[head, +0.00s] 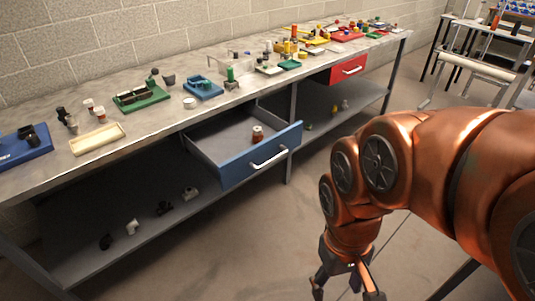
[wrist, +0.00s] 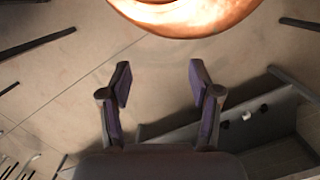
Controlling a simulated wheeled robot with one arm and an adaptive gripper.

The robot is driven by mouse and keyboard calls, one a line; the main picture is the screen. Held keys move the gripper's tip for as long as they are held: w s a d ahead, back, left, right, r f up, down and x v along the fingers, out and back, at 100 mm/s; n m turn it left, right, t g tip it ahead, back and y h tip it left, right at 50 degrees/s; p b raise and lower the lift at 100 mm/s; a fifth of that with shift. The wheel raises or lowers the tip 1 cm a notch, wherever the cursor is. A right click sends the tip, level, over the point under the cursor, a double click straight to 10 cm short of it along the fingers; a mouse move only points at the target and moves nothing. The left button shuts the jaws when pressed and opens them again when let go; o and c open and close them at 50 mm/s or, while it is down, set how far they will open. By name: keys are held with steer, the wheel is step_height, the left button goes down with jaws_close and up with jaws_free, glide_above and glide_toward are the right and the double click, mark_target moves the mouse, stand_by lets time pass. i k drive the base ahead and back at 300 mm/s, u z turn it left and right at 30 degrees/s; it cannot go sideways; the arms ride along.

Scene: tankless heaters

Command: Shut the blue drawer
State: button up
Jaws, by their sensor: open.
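The blue drawer (head: 236,167) is pulled out from under the long workbench in the head view. Its blue front has a silver bar handle (head: 270,157). A small reddish-brown jar with a white top (head: 257,134) stands inside it. My gripper (head: 346,291) hangs low at the bottom of the head view, right of and in front of the drawer, apart from it. In the wrist view my gripper (wrist: 160,80) has its two fingers spread, with nothing but floor between them.
The workbench top (head: 65,185) carries trays and small parts. A closed red drawer (head: 348,68) sits farther along. A lower shelf (head: 85,218) holds several small fittings. A bench leg (head: 291,145) stands beside the blue drawer. Floor (head: 225,260) in front is clear.

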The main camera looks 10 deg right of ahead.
mark_target(222, 143)
steer(key=z, duration=0.05)
steer(key=k, duration=0.2)
steer(key=u, duration=0.65)
steer(key=i, duration=0.9)
steer(key=z, duration=0.6)
steer(key=i, duration=0.35)
steer(key=z, duration=0.25)
